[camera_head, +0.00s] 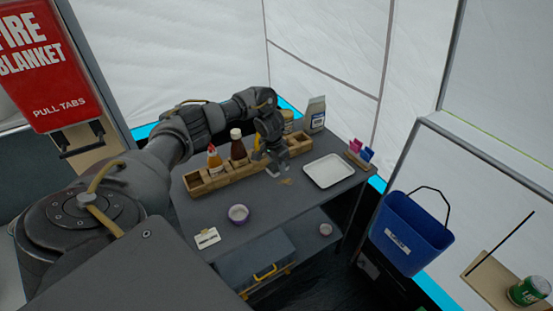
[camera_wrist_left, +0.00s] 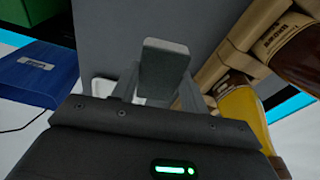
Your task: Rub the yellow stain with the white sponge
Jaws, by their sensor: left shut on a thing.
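The yellow stain (camera_head: 286,182) is a small yellowish patch on the grey table top, in front of the wooden condiment rack and left of the white tray. My left gripper (camera_head: 273,167) points down just behind and left of the stain, low over the table. It is shut on the white sponge (camera_head: 272,174), of which only a small pale edge shows under the fingers. I cannot tell whether the sponge touches the table. My right gripper is out of view.
The wooden rack (camera_head: 213,181) with sauce bottles stands close behind the gripper. The white tray (camera_head: 328,184) lies to the right. A blue bucket (camera_head: 411,234) hangs beyond the table's right side.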

